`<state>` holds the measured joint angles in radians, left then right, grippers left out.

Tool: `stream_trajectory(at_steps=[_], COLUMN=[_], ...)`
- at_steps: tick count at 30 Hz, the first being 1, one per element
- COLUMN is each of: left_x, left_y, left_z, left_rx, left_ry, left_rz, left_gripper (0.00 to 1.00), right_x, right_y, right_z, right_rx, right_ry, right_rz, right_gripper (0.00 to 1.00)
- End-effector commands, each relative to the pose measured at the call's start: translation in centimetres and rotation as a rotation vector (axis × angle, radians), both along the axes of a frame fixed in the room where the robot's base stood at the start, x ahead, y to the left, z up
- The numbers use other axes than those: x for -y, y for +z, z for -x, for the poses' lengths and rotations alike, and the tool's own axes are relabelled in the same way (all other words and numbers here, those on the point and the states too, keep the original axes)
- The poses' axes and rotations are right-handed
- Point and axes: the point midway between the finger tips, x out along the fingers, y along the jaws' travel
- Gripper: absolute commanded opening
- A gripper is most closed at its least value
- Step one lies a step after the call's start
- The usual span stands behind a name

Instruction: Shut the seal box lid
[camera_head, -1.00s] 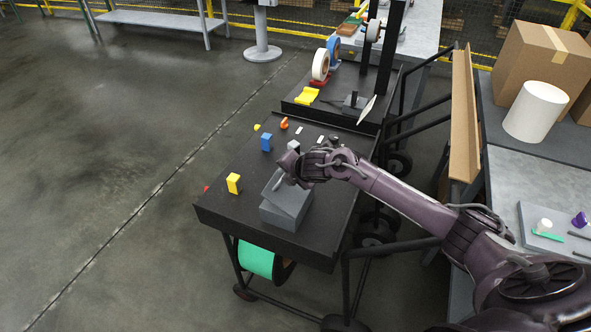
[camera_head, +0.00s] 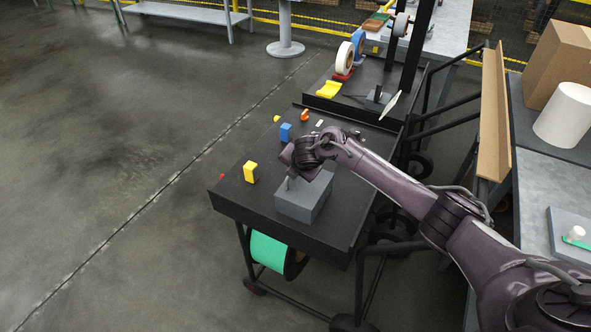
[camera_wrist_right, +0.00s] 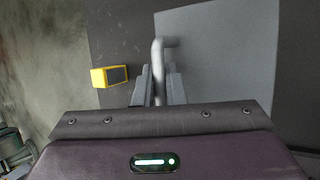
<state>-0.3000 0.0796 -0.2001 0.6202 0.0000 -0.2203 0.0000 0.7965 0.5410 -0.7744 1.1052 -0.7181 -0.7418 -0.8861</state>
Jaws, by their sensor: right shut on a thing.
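The grey seal box (camera_head: 298,207) stands near the front edge of the black cart top in the head view. Its lid (camera_head: 316,188) looks flat or nearly flat on the box; my right arm partly covers it, so I cannot tell if a gap remains. In the wrist view the lid (camera_wrist_right: 225,60) is a broad grey plate with a bent grey rod handle (camera_wrist_right: 158,58) at its left edge. My right gripper (camera_head: 288,181) is shut on this handle, which stands between its two fingers (camera_wrist_right: 159,84). My left gripper is not in view.
A yellow block (camera_head: 250,172) and a blue block (camera_head: 285,132) stand left of and behind the box. The yellow block also shows in the wrist view (camera_wrist_right: 109,77). A raised black cart deck (camera_head: 350,108) lies farther back. A side table (camera_head: 535,190) is at right.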

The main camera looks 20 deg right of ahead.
Motion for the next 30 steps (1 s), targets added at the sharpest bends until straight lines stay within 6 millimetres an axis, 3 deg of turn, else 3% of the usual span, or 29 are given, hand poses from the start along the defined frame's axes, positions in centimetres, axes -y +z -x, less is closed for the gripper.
stream_trajectory(at_steps=[2,3,6,17,30], left_x=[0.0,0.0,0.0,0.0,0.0], left_y=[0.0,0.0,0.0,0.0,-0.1], left_z=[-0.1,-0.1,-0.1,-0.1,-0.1], left_rx=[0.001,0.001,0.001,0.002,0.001], left_ry=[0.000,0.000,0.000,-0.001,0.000], left_rz=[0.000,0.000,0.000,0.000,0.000], left_gripper=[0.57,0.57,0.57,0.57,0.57], right_x=[0.0,0.0,0.0,0.0,-0.2], right_y=[-0.1,-0.1,0.0,0.8,5.9], right_z=[0.1,0.1,0.1,0.4,4.0], right_rx=[-0.002,-0.002,-0.001,0.001,0.000], right_ry=[0.001,0.001,0.002,0.000,0.002], right_rz=[0.000,0.000,-0.001,-0.002,-0.001], right_gripper=[0.00,0.16,0.24,0.24,0.24])
